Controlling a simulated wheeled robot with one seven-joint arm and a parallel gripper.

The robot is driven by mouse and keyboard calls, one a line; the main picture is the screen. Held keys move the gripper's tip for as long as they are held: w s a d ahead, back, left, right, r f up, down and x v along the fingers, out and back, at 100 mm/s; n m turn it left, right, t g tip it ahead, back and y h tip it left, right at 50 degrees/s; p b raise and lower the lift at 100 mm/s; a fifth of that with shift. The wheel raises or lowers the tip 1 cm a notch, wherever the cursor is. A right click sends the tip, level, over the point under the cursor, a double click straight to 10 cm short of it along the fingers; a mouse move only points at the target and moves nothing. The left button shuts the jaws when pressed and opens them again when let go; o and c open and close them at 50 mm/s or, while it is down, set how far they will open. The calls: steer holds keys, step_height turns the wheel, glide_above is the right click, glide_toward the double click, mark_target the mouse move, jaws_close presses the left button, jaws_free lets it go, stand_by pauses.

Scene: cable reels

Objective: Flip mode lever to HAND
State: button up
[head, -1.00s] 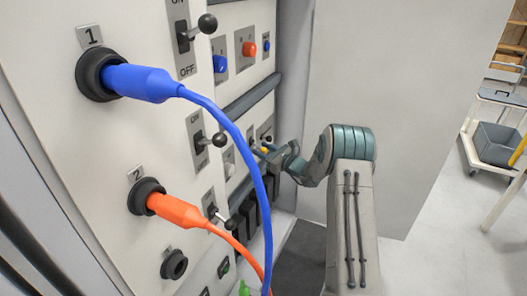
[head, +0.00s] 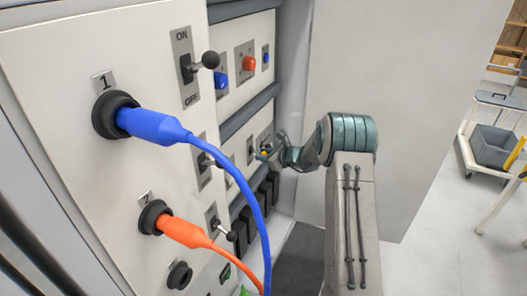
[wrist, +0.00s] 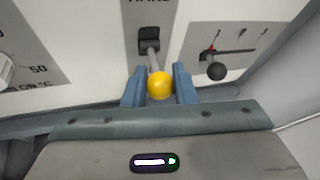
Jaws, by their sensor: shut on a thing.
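The mode lever with a yellow ball knob (wrist: 160,86) comes out of a dark slot on a grey plate (wrist: 150,14) in the wrist view. The lettering at the top of this plate is cut off by the picture edge. My gripper (wrist: 158,72) is shut on the mode lever, with one blue finger on each side of the stem and knob. In the head view my gripper (head: 274,154) is at the far end of the panel, and the yellow knob shows small there. The lever's exact tilt is hard to tell.
A black-knobbed lever (wrist: 215,71) sits close to the right of my gripper. A dial (wrist: 8,70) is at the left. Blue (head: 157,126) and orange (head: 187,232) cable plugs stick out of the near panel, their cables hanging down.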

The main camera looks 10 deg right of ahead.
step_height(320, 180, up, 2)
steer(key=g+h+p, duration=0.1)
steer(key=p, duration=0.2)
steer(key=g+h+p, duration=0.1)
steer(key=p, duration=0.3)
steer(key=shift+w+a+r+n+h, duration=0.1)
steer(key=shift+a+r+n+h, duration=0.05)
steer(key=shift+r+n+h, duration=0.15)
steer(key=g+h+p, duration=0.1)
steer(key=p, duration=0.3)
steer(key=shift+w+r, duration=0.1)
steer(key=shift+p, duration=0.4)
steer(key=shift+a+p, duration=0.1)
steer(key=shift+p, duration=0.25)
steer(key=shift+g, duration=0.3)
steer(key=o, duration=1)
steer(key=shift+c, duration=0.2)
